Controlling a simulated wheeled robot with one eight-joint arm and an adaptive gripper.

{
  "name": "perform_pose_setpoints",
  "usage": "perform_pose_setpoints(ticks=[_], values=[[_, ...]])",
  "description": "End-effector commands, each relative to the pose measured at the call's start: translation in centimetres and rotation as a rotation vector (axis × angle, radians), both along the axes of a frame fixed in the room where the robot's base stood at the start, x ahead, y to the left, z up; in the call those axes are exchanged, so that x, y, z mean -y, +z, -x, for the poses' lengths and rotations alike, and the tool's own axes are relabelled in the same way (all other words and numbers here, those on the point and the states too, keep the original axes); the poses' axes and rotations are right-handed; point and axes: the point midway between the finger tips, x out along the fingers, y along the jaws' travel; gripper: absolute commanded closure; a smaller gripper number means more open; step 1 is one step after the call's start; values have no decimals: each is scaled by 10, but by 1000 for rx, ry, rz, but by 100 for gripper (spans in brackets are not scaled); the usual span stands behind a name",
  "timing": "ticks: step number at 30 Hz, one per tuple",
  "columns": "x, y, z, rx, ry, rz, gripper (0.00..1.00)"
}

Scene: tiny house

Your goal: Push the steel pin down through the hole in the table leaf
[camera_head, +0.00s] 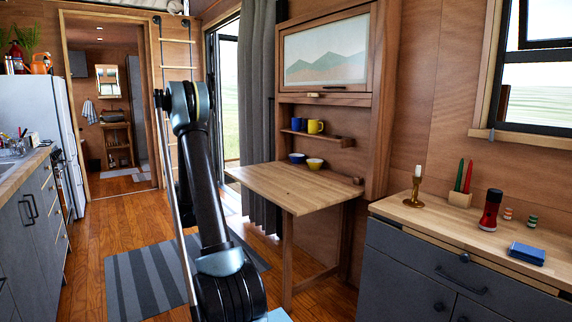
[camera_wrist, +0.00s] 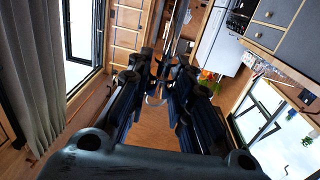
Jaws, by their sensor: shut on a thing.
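The wooden table leaf (camera_head: 262,188) stands out level from the wall cabinet in the head view, propped by a leg. I cannot make out its hole or a steel pin in it. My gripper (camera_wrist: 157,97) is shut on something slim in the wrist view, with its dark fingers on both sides. A long thin silvery rod (camera_head: 181,225) runs down beside my raised arm in the head view; it seems to be what my fingers hold. I cannot tell whether it is the steel pin. The gripper is left of the leaf, apart from it, mostly hidden behind my arm.
Two bowls (camera_head: 314,163) stand at the leaf's back, below a shelf with mugs (camera_head: 315,127). A striped rug (camera_head: 147,284) lies on open floor.

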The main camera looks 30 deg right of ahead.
Motion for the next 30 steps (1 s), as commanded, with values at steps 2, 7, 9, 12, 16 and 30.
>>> perform_pose_setpoints(ticks=[2,7,9,12,16,30], values=[[-4,0,0,0,4,0,100],[-2,1,-1,0,-3,0,100],[11,3,-1,-2,-27,-1,100],[41,7,-2,-4,-92,0,100],[97,16,1,-6,-213,0,100],[311,55,60,-16,-683,-3,100]])
